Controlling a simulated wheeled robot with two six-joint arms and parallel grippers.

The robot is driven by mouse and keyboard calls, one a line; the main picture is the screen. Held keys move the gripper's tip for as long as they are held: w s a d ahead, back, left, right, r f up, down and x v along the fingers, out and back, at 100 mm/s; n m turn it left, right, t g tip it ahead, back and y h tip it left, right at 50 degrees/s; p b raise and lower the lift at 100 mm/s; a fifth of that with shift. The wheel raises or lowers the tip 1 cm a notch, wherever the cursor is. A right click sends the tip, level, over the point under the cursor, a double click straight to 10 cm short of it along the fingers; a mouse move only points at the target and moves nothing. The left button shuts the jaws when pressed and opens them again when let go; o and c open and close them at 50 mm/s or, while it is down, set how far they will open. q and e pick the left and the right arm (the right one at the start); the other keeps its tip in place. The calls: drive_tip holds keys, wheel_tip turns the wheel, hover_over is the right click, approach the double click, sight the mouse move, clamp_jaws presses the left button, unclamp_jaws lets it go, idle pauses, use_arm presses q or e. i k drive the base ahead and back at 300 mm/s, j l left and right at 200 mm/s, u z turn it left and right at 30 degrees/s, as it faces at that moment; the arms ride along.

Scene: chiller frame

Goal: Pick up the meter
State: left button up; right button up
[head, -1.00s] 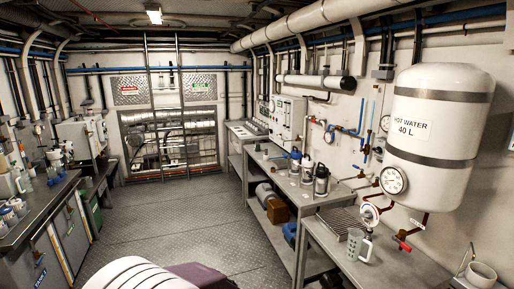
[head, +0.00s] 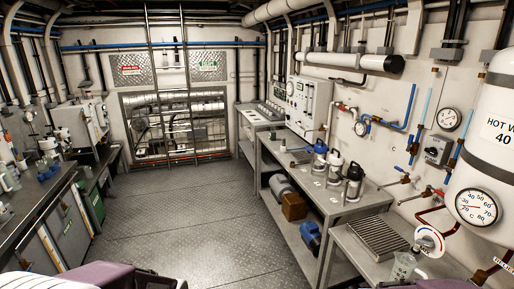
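I cannot make out a loose hand-held meter for certain in the head view. Round dial gauges are fixed in place: a large one (head: 475,207) on the hot water tank, one (head: 449,119) on the right wall and a smaller one (head: 361,127) on the pipework. A grey control panel (head: 308,105) stands at the back of the right bench. Small items on the benches are too small to name surely. Neither of my grippers shows; only purple and white parts of my own body show at the bottom edge.
The right bench (head: 352,207) holds several flasks, one silver and black (head: 354,182). A ribbed drain tray (head: 370,238) and a clear jug (head: 403,265) are nearer. A cluttered dark counter (head: 30,215) runs along the left. The metal floor (head: 190,220) between is clear.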

sight(272, 134)
drive_tip(key=i+j+u, duration=0.35)
drive_tip(key=i, duration=0.65)
drive_tip(key=i+u, duration=0.35)
drive_tip(key=i, duration=0.65)
drive_tip(key=i+z, duration=0.25)
drive_tip(key=i, duration=0.25)
drive_tip(key=i+z, duration=0.25)
drive_tip(key=i, duration=0.3)
drive_tip(key=i+j+z, duration=0.2)
drive_tip(key=i, duration=0.3)
drive_tip(key=i+j+z, duration=0.1)
drive_tip(key=i+z, duration=0.15)
drive_tip(key=i, duration=0.25)
drive_tip(key=i+j+z, duration=0.25)
drive_tip(key=i, duration=0.2)
drive_tip(key=i+j, duration=0.1)
drive_tip(key=i, duration=0.15)
drive_tip(key=i+j, duration=0.15)
drive_tip(key=i, duration=0.15)
drive_tip(key=z, duration=0.05)
